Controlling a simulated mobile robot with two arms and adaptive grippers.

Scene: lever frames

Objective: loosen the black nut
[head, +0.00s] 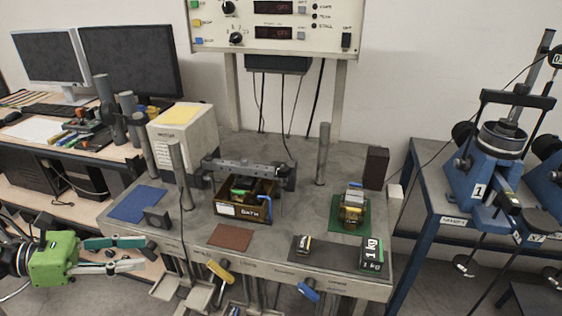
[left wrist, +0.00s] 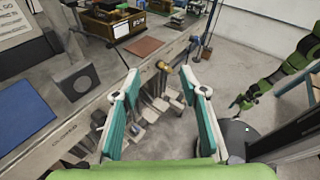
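I cannot clearly pick out a black nut in either view. A small dark square block with a round face (head: 157,217) stands at the left front of the grey bench, and it also shows in the left wrist view (left wrist: 78,82); I cannot tell whether it bears the nut. My left gripper (head: 143,252) is open and empty, off the bench's left front corner and in front of this block. In the left wrist view its two teal fingers (left wrist: 160,85) stand wide apart with nothing between them. My green right arm (left wrist: 290,68) shows at the right there; its fingers are unclear.
The bench top (head: 205,207) holds a dark crossbar frame (head: 245,170), a brown box (head: 228,209), a blue mat (head: 137,204), a brown mat (head: 230,236) and weights (head: 372,254). Yellow (head: 221,271) and blue (head: 308,291) handles stick out in front. Metal posts (head: 180,172) rise from it.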

